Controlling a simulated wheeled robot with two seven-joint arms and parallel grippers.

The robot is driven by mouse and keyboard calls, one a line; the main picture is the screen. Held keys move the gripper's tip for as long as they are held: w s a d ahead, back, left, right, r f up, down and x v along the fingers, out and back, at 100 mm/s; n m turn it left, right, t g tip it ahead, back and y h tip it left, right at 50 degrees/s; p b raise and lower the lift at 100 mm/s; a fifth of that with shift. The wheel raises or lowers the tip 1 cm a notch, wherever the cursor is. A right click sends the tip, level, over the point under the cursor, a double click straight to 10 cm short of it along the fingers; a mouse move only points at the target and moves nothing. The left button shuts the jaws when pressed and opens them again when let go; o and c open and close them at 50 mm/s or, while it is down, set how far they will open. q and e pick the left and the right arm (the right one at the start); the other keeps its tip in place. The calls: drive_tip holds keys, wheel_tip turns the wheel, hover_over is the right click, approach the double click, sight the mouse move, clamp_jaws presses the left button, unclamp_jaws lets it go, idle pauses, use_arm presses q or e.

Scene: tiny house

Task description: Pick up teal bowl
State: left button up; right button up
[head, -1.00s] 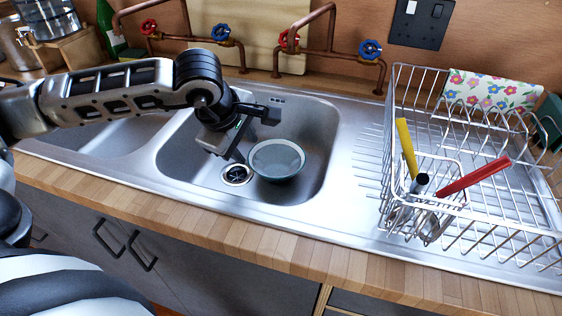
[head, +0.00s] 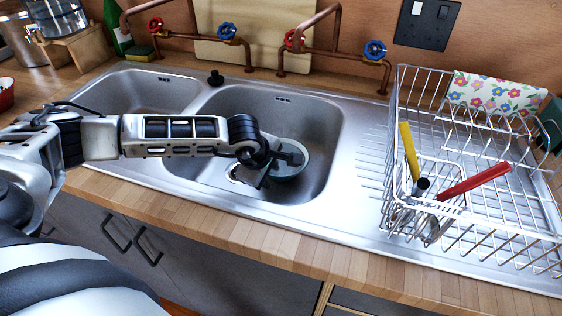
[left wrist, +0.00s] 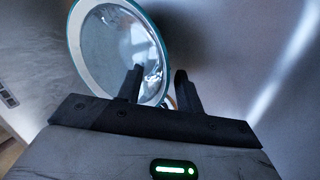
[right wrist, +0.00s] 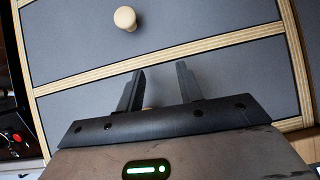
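The teal bowl (head: 292,173) sits in the right sink basin, partly hidden by my left gripper (head: 292,160). In the left wrist view the bowl (left wrist: 112,42) is pale inside with a teal rim. My left gripper (left wrist: 158,82) is open there, its fingers apart at the bowl's lower right edge. One finger overlaps the bowl's inside and the other shows just outside the rim. Whether they touch it I cannot tell. My right gripper (right wrist: 158,82) is open and empty, facing grey drawers.
A wire dish rack (head: 470,180) with utensils stands right of the basin. Copper pipes with red and blue taps (head: 375,50) run along the back. A wooden counter edge (head: 250,225) runs in front. Grey drawers (right wrist: 190,40) with a round knob are before my right gripper.

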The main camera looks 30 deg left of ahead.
use_arm(q)
drive_tip(key=shift+x, duration=0.8)
clamp_jaws()
drive_tip(key=shift+s, duration=0.15)
